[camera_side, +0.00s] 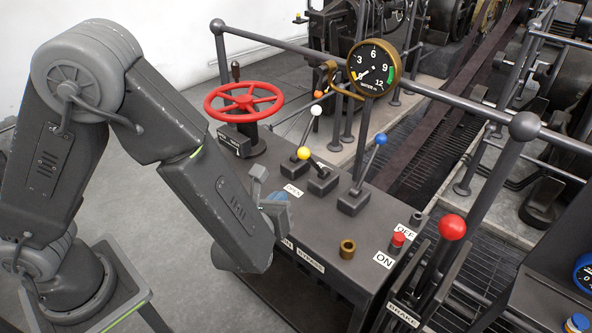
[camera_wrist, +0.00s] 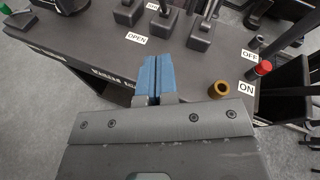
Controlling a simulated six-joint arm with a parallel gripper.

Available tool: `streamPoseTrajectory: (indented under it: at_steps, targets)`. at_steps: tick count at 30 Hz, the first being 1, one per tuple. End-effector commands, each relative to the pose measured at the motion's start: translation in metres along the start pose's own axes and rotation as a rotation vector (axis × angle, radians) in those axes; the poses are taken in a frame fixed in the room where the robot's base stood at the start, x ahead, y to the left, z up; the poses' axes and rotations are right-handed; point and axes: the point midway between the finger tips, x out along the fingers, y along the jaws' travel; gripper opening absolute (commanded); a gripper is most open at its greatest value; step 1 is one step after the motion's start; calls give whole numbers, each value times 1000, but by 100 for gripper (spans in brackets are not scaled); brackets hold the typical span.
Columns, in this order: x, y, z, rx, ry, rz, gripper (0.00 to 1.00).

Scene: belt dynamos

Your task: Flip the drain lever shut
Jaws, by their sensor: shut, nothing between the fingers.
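Three small levers stand on the dark console top in the side view: a white-knobbed lever (camera_side: 316,111), a yellow-knobbed lever (camera_side: 303,153) and a blue-knobbed lever (camera_side: 380,138). No readable label shows which is the drain lever. An OPEN label (camera_side: 293,190) lies in front of them, and also shows in the wrist view (camera_wrist: 137,38). My gripper (camera_side: 276,203) is over the console's front left edge, near that label. Its blue fingers (camera_wrist: 158,75) are shut and empty, apart from the levers. The wrist view cuts off the knobs.
A red handwheel (camera_side: 244,101) stands at the console's left. A brass ring (camera_side: 347,249) and a red button (camera_side: 398,239) are at the front right. A red-knobbed brake lever (camera_side: 452,227) rises beyond. A gauge (camera_side: 369,68) and railing (camera_side: 440,97) stand behind.

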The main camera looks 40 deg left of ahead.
Motion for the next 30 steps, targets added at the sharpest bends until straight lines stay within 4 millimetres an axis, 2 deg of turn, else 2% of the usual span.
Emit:
streamPoseTrajectory:
  at_steps: [5,18,24,30]
  targets:
    - [16,1,0,-2,0,4,0]
    - [103,2,0,-2,-1,5,0]
    - [121,1,22,-4,-1,3,0]
    - [128,1,28,-2,0,2,0]
